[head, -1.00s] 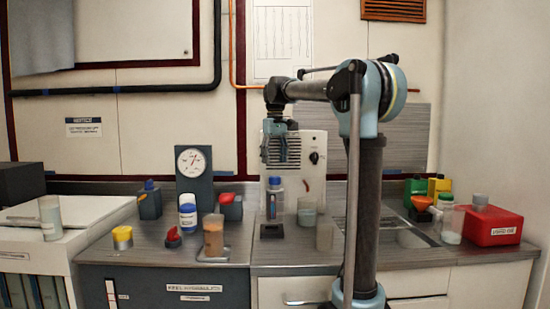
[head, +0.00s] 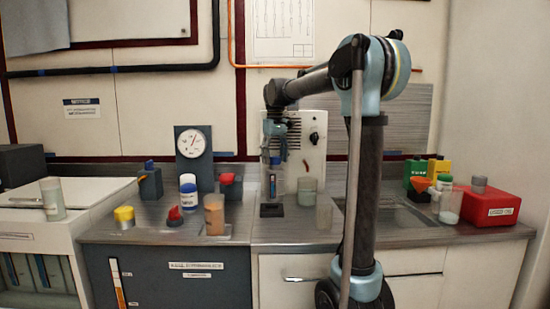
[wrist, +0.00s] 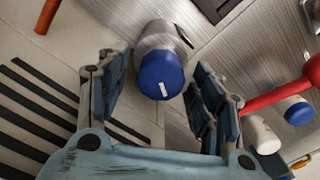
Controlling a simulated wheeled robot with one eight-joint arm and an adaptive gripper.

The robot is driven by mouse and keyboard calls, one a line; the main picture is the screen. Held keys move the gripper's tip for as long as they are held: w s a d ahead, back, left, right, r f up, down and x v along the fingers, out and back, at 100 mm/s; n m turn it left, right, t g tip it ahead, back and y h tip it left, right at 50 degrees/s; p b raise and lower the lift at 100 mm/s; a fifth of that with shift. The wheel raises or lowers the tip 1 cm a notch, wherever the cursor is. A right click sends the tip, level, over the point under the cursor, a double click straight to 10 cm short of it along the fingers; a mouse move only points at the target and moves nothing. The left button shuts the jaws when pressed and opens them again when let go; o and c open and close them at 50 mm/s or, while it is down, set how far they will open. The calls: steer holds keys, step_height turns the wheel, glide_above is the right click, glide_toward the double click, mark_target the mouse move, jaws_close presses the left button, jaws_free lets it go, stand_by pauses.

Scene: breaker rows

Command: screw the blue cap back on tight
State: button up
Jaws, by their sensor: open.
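The blue cap (wrist: 160,76) sits on top of a clear bottle (wrist: 160,38) in the wrist view, with a white mark on its face. I cannot tell how tightly it is seated. In the head view the bottle (head: 273,186) stands upright on a dark base in front of the white panel. My gripper (wrist: 156,82) is open, with one finger on each side of the cap and visible gaps between fingers and cap. In the head view my gripper (head: 274,140) is just above the cap, pointing down.
A beaker (head: 307,188) stands right of the bottle. A brown-filled container (head: 214,214) and a white-and-blue bottle (head: 188,191) stand to its left. A red lever (wrist: 275,95) shows at the right in the wrist view. The red box (head: 491,206) is far right.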

steer(key=c, duration=1)
steer(key=m, duration=0.4)
steer(key=shift+c, duration=0.2)
steer(key=m, duration=1.3)
steer(key=o, duration=0.9)
